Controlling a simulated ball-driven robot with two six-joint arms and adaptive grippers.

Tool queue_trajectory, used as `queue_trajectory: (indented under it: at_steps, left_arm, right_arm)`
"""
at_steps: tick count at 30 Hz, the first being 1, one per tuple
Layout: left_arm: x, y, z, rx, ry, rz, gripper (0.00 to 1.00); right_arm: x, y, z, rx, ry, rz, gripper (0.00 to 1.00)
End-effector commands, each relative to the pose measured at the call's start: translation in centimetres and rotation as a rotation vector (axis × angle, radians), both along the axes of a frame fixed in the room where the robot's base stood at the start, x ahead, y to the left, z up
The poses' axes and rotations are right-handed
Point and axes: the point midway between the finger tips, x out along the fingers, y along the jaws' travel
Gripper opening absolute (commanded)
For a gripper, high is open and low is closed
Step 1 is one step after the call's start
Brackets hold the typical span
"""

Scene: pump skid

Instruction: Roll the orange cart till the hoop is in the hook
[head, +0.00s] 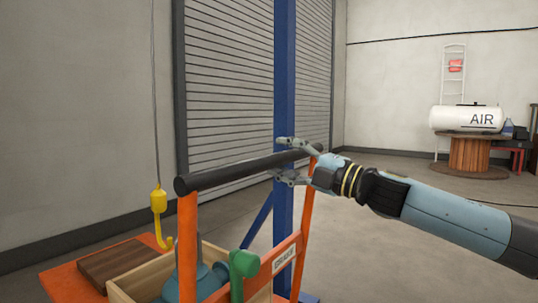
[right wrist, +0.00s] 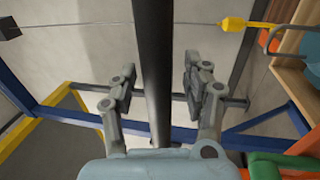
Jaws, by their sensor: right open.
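The orange cart (head: 188,240) stands at lower left in the head view, with a black push bar (head: 245,168) across its orange posts. My right gripper (head: 282,159) is open around the bar's right part. In the right wrist view the bar (right wrist: 152,60) runs between the open fingers (right wrist: 158,90), with gaps on both sides. The yellow hook (head: 159,205) hangs on a cable left of the bar and also shows in the right wrist view (right wrist: 234,24). A blue-grey pump (head: 205,280) sits in a wooden crate on the cart. A grey curved piece by the left post may be the hoop, mostly hidden.
A blue column (head: 284,80) with a brace stands behind the bar. A wooden board (head: 122,262) lies on the cart's far left. A white AIR tank (head: 467,118) on a wooden spool (head: 470,153) stands at back right. The floor between is clear.

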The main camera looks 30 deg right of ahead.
Motion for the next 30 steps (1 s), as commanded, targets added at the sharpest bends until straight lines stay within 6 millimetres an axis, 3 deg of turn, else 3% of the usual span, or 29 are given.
queue_trajectory:
  at_steps: [8,19,30]
  left_arm:
    - [-0.22,-0.01,0.0,0.0,0.003,0.0,0.0]
    - [-0.85,-0.08,0.01,-0.001,0.01,0.001,0.0]
    - [-0.42,-0.12,-0.03,-0.002,0.005,0.001,0.0]
  right_arm:
    - [-0.04,0.04,0.02,0.0,0.0,-0.001,0.48]
    - [-0.04,0.03,0.01,0.0,0.0,-0.001,0.0]
    - [-0.05,0.03,-0.09,0.0,0.002,0.0,0.0]
